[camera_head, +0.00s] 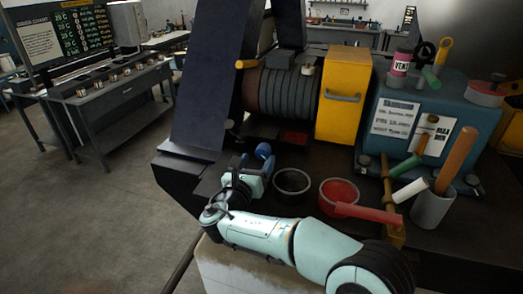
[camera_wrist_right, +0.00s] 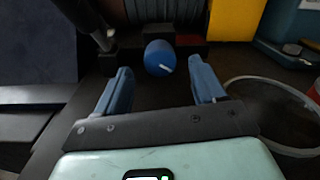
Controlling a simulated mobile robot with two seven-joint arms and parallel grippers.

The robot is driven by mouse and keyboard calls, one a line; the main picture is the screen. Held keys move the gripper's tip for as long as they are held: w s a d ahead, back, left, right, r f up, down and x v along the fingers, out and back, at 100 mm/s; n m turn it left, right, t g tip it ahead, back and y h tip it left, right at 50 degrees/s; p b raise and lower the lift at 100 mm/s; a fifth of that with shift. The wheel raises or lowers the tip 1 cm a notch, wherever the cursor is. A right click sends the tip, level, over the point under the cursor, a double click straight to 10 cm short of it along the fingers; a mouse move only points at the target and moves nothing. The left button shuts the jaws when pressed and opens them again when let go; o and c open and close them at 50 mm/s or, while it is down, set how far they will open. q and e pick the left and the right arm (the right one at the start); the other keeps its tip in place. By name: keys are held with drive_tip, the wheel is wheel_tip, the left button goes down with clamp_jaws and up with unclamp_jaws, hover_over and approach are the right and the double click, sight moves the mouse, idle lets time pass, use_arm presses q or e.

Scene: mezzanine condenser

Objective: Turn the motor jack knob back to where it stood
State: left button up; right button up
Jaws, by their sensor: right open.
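The motor jack knob is a blue round knob (camera_wrist_right: 159,57) with a white pointer mark toward its lower right in the wrist view. It sits on a dark block in front of the motor, and its blue top also shows in the head view (camera_head: 263,150). My right gripper (camera_wrist_right: 160,82) is open, its two blue fingers apart and empty. The knob lies just beyond the fingertips, roughly centred between them, with no visible contact. In the head view my right gripper (camera_head: 254,165) is just short of the knob. My left gripper is in neither view.
The ribbed motor (camera_head: 282,92) and yellow box (camera_head: 343,95) stand behind the knob. A black-rimmed ring (camera_head: 292,194) and a red dish (camera_head: 326,192) lie to the right. A dark metal post (camera_wrist_right: 102,40) rises left of the knob. A grey cup (camera_head: 431,211) holds tools further right.

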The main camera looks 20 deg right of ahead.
sight(261, 154)
drive_tip(key=p+x, duration=0.1)
drive_tip(key=x, duration=0.3)
drive_tip(key=shift+w, duration=0.25)
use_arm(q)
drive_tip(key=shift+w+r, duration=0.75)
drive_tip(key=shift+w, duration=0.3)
use_arm(e)
drive_tip(key=shift+s, duration=0.1)
drive_tip(key=shift+c, duration=0.6)
drive_tip(key=c, duration=0.9)
drive_tip(key=shift+s+f+m+b, duration=0.1)
drive_tip(key=shift+m+b, duration=0.6)
drive_tip(key=shift+m, duration=0.8)
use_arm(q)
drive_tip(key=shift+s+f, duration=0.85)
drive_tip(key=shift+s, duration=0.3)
